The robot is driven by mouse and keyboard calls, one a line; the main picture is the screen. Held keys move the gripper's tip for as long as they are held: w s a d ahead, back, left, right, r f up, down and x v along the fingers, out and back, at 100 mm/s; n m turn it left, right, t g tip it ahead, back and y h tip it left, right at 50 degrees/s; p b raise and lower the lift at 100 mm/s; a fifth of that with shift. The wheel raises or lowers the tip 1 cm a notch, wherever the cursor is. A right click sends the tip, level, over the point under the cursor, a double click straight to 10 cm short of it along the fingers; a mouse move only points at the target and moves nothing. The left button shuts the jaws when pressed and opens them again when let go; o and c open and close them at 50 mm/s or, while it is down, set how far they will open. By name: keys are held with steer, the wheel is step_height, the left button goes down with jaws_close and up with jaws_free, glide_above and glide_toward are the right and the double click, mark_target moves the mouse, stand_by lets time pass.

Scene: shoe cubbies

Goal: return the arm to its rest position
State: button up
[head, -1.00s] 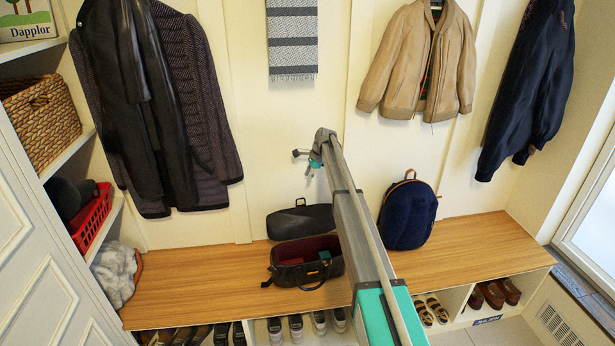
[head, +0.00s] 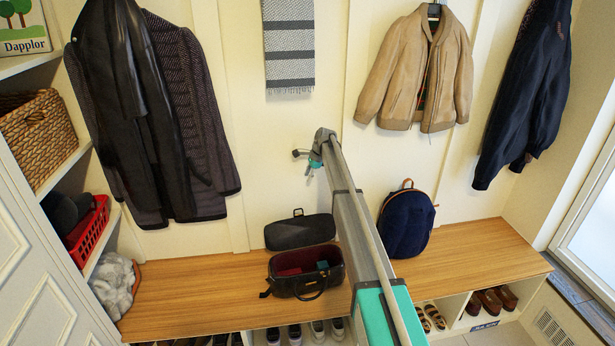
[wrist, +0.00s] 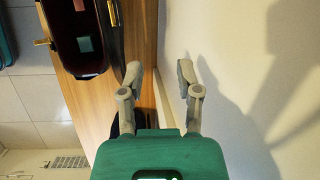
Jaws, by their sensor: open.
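My arm (head: 360,232) rises from the lower middle of the head view and reaches over the bench towards the wall. My gripper is mostly hidden behind the arm's end in the head view. In the wrist view my gripper (wrist: 160,78) is open, with nothing between its two grey fingers. The pale wall lies close beside and beyond the fingers. The bench and an open bag lie below and to the left in that view.
An open dark bag (head: 305,285) with a red lining stands on the wooden bench (head: 190,290). A dark case (head: 300,233) stands behind it, and a navy backpack (head: 406,222) is right of my arm. Coats (head: 150,110), a scarf (head: 289,45) and a jacket (head: 417,70) hang above.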

stand_by(0.4)
steer(key=s+d+n+h+p, duration=0.1)
steer(key=s+n, duration=0.4)
steer(key=s, duration=1.4)
steer(key=s+d+r+n+h+p, duration=0.1)
steer(key=s+d+n, duration=0.3)
steer(key=s, duration=1.4)
steer(key=s+d+r+n+h+p, duration=0.1)
steer(key=s+n, duration=0.5)
steer(key=s, duration=1.3)
steer(key=shift+s+d+r+n+g+h+p, duration=0.3)
steer(key=shift+s+d+n+g+h, duration=0.1)
steer(key=shift+d+h, duration=0.25)
steer(key=shift+w, duration=0.2)
